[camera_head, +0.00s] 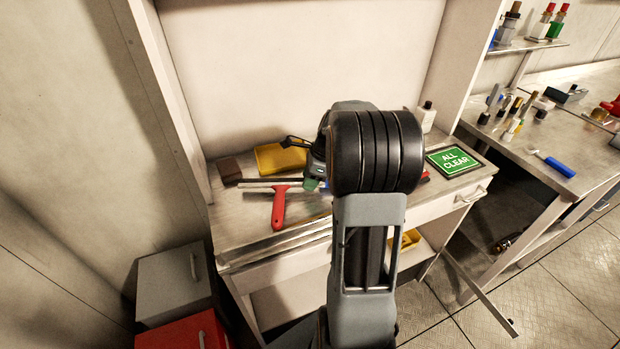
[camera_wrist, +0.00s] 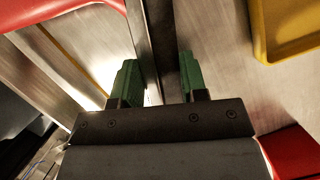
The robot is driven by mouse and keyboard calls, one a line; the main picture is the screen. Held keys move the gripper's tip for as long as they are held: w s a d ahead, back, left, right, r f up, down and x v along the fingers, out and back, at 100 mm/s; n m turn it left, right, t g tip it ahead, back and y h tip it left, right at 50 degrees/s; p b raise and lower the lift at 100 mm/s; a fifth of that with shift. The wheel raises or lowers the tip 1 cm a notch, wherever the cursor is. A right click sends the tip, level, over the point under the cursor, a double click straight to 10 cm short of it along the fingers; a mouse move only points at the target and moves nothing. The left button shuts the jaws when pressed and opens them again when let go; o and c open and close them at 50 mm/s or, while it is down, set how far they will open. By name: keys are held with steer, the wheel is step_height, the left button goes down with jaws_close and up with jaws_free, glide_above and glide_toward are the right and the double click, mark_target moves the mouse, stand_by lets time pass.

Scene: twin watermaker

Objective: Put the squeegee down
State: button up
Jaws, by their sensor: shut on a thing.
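The squeegee has a red handle (camera_head: 279,207) and a long, thin bar (camera_head: 262,184). In the head view it is just over or on the metal counter (camera_head: 235,228), its handle pointing toward the front edge; I cannot tell whether it touches. My gripper (camera_head: 314,184) has green fingertips and is shut on the squeegee's bar, to the right of the handle. In the wrist view the dark bar (camera_wrist: 154,40) runs between the two fingers of my gripper (camera_wrist: 160,80). The far part of the bar is hidden behind my arm.
A yellow tray (camera_head: 277,159) and a brown block (camera_head: 230,170) lie at the back of the counter. A green "ALL CLEAR" sign (camera_head: 455,160) and a white bottle (camera_head: 427,116) are at the right. Grey (camera_head: 175,284) and red (camera_head: 182,334) boxes stand below left.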

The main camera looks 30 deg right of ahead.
steer(key=shift+f, duration=0.1)
steer(key=o, duration=1)
steer(key=shift+c, duration=0.2)
steer(key=p+v, duration=0.1)
steer(key=v, duration=1)
steer(key=s+a+f+n+h, duration=0.1)
steer(key=s+a+n, duration=0.3)
steer(key=a+n, duration=0.3)
steer(key=s+a+f+n+h, duration=0.1)
steer(key=s+a+n, duration=0.3)
steer(key=a+n, duration=0.3)
steer(key=s+a+f+n+t+h, duration=0.1)
steer(key=s+a+n, duration=0.3)
steer(key=a+n, duration=0.3)
steer(key=shift+f+n, duration=0.35)
steer(key=shift+n, duration=1.65)
steer(key=shift+a, duration=0.15)
